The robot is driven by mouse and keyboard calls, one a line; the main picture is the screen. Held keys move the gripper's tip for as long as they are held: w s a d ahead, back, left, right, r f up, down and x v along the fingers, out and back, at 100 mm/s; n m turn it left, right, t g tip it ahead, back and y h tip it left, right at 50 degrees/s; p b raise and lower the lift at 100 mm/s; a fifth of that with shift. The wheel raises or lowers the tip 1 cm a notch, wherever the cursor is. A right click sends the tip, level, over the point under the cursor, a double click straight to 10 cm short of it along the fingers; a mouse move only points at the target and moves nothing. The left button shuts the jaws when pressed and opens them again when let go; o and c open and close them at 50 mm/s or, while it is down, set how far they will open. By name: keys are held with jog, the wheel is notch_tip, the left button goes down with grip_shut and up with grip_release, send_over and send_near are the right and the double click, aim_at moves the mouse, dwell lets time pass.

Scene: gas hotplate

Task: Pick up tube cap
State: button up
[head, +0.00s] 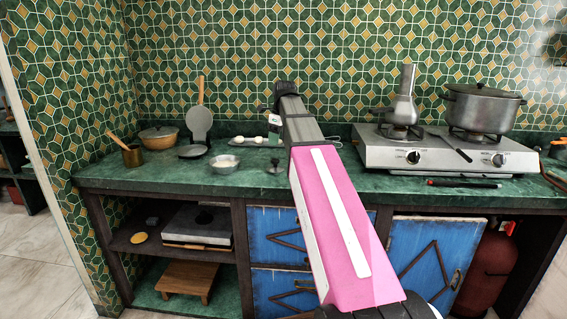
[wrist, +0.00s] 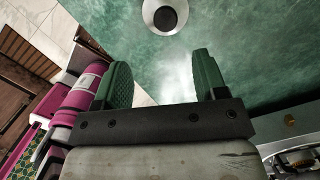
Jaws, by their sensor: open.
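A small round piece, light-rimmed with a dark round middle, lies on the green counter at the top of the wrist view (wrist: 165,14); it is probably the tube cap. It seems to match the small dark knobbed piece on the counter in the head view (head: 275,165), left of my arm. My gripper (wrist: 161,63) is open, with nothing between its green-padded fingers. The small piece is beyond the fingertips and apart from them. In the head view my gripper is hard to make out at the arm's far end.
A gas hotplate (head: 440,155) with a pot (head: 480,108) stands right of my arm. A dark red-ended tool (head: 463,183) lies before it.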

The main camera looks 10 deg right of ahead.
aim_at(275, 160)
jog(key=f, duration=0.3)
jog(key=w+f, duration=0.1)
jog(key=f, duration=0.3)
jog(key=w+a+f, duration=0.1)
jog(key=f, duration=0.2)
jog(key=shift+f, duration=0.35)
jog(key=shift+s, duration=0.1)
jog(key=c, duration=1)
